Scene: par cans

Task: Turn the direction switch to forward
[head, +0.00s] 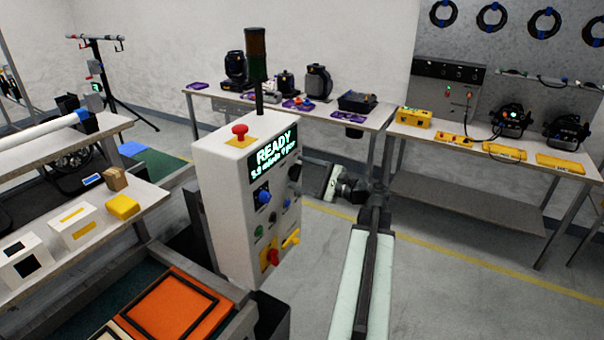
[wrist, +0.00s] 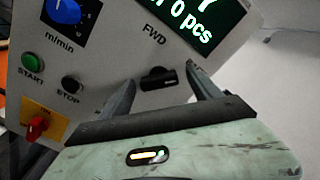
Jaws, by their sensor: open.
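The direction switch (wrist: 158,78) is a small black knob on the panel of the white control box (head: 225,190). In the wrist view the FWD label is just above it, and its bar lies nearly level in the picture. My gripper (wrist: 162,72) is open, with one finger on each side of the switch. I cannot tell if the fingers touch it. In the head view my gripper (head: 335,184) is right of the box, at about panel height. The box display (head: 274,152) reads READY.
The panel also holds a blue knob (wrist: 64,10), a green START button (wrist: 33,62), a black STOP button (wrist: 72,84) and a red switch on yellow (wrist: 37,128). A red stop button (head: 240,131) tops the box. Clear floor lies right of it.

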